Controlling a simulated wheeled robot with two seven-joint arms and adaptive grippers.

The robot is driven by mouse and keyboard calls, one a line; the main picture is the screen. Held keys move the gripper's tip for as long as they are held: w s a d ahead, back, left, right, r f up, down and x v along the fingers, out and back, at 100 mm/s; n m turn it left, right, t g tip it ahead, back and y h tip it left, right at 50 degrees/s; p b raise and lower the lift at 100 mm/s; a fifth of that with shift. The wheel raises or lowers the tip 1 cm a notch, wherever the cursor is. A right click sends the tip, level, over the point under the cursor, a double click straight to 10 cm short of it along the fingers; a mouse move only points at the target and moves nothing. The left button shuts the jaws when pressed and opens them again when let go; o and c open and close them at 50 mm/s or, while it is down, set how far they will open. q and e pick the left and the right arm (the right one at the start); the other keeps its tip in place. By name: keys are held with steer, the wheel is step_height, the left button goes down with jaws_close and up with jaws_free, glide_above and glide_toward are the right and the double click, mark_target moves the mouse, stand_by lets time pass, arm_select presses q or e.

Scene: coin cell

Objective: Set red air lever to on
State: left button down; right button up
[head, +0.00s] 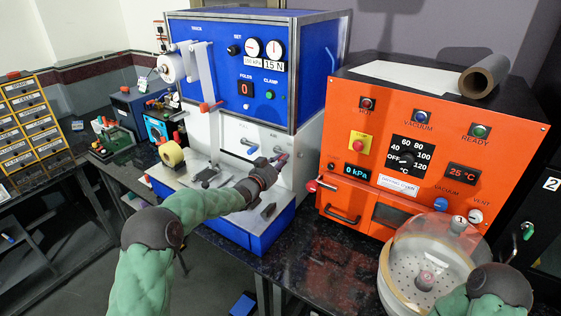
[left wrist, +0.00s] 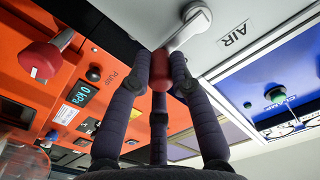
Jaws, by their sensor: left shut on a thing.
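The air lever has a pale metal arm (left wrist: 186,31) that runs from a round pivot down-left to a red grip (left wrist: 160,66) in the left wrist view. The printed AIR label (left wrist: 234,35) is beside it on the white panel. My left gripper (left wrist: 159,78) has its fingers closed around the red grip, covering part of it. In the head view my left gripper (head: 278,160) is at the white lower panel of the blue machine (head: 238,75), and its fingers hide much of the lever. My right gripper is not in view; only my right arm shows at bottom right.
An orange oven (head: 365,135) stands just right of the blue machine. A red knob (left wrist: 41,60) on its face is close to my left gripper. A clear domed chamber (head: 400,262) stands at front right.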

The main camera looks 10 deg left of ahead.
arm_select(q)
steer(key=shift+r, duration=0.1)
stand_by(0.3)
steer(key=c, duration=1.1)
jaws_free()
steer(key=v, duration=1.2)
